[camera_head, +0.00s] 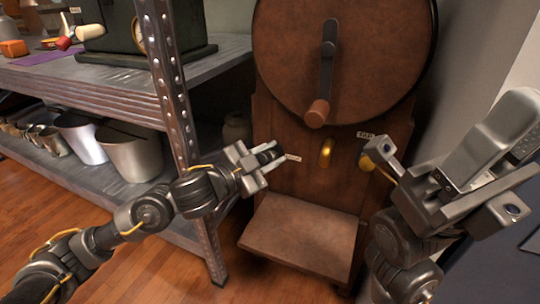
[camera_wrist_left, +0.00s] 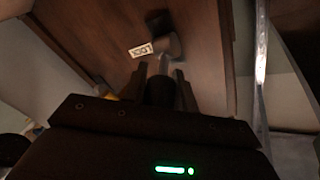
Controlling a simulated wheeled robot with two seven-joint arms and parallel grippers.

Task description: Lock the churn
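The wooden churn (camera_head: 310,195) stands upright with a round drum (camera_head: 290,50) and a crank (camera_head: 326,70). A dark lock handle with a grey pivot knob is on its front, beside a small white label (camera_head: 293,158). In the left wrist view the label (camera_wrist_left: 141,50) seems to read "LOCK", and the knob (camera_wrist_left: 167,46) and its rod show past my fingers. My left gripper (camera_head: 262,163) appears shut on the handle's dark grip (camera_wrist_left: 160,90); finger contact is hard to see. My right gripper (camera_head: 446,178) is open and empty at the right, nearer the camera.
A brass handle (camera_head: 326,152) sits right of the lock handle, near another label (camera_head: 366,135). A wooden step (camera_head: 300,235) juts out below. A metal shelf (camera_head: 100,85) with buckets (camera_head: 133,155) stands left. A grey wall is close on the right.

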